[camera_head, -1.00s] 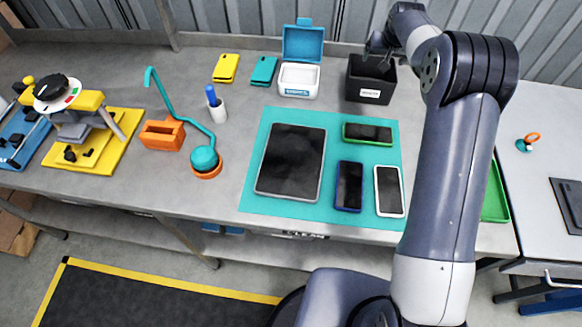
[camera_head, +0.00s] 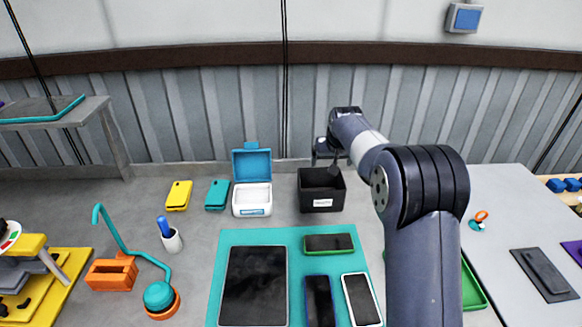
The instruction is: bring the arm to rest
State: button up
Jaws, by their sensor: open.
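My gripper (camera_head: 326,158) is at the far end of my arm, above the black bin (camera_head: 322,192) with a white label at the back of the bench. It is small and partly hidden by the wrist, and its fingers point down toward the bin's opening. I see nothing held in it. My arm stretches from the lower right up over the right part of the bench.
A teal mat (camera_head: 212,290) holds a tablet (camera_head: 254,286) and several phones. A white box with an open teal lid (camera_head: 252,164) stands left of the bin. A green tray (camera_head: 472,286) is partly behind my arm. A corrugated wall stands behind.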

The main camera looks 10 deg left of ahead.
jog(key=d+p+x, duration=0.1)
jog(key=p+x, duration=0.2)
jog(key=x, duration=0.6)
jog(key=shift+w+a+r+p, duration=0.15)
jog(key=shift+r+p, duration=0.1)
jog(key=shift+r, duration=0.4)
jog(key=shift+s+a+r+p, duration=0.1)
jog(key=shift+a+r+p, duration=0.15)
jog(key=shift+r, duration=0.45)
jog(key=shift+w+a+r+p, duration=0.1)
jog(key=shift+r+p, duration=0.2)
jog(key=shift+r, duration=0.35)
jog(key=shift+f, duration=0.15)
